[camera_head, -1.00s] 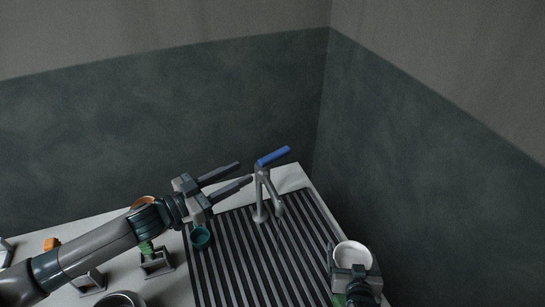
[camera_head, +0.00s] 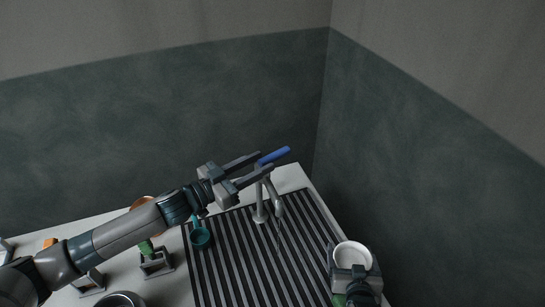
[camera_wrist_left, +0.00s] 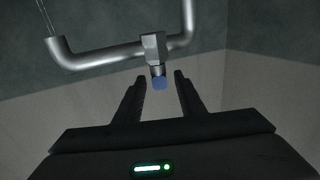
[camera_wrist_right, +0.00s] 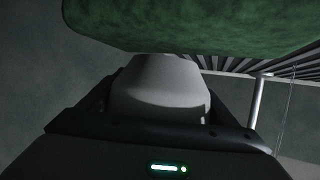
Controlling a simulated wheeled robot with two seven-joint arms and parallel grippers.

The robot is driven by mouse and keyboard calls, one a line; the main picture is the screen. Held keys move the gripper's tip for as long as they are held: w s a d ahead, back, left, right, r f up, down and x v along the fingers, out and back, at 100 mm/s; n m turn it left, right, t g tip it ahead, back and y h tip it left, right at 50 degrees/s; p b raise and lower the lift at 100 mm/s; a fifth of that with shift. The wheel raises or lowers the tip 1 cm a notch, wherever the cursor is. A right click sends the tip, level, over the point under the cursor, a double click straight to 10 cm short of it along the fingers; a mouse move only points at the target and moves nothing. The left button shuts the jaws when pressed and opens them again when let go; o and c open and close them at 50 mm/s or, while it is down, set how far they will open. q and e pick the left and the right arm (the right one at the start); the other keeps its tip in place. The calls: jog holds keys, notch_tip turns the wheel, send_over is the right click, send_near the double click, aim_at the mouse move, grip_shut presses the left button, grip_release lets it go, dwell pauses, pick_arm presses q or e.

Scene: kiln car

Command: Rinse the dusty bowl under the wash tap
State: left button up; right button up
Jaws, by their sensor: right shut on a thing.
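The white bowl (camera_head: 352,255) is at the lower right in the head view, held by my right gripper (camera_head: 354,272). In the right wrist view the bowl's pale side (camera_wrist_right: 160,92) sits between the shut fingers. Whether dust is on it cannot be told. The metal wash tap (camera_head: 260,198) stands at the back of the slats with a blue lever (camera_head: 274,156). Thin faint lines below its spout look like a water stream. My left gripper (camera_head: 265,164) is open at the lever.
The slatted drain (camera_head: 250,262) is mostly clear. A green thing (camera_wrist_right: 190,25) lies close under my right gripper. Small stands (camera_head: 156,262) and a dark round pot (camera_head: 120,300) are at left. Walls rise behind and right.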

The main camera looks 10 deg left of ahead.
aim_at(288, 149)
pick_arm(q)
jog(key=shift+x, duration=2.5)
jog(key=shift+c, duration=0.6)
grip_shut()
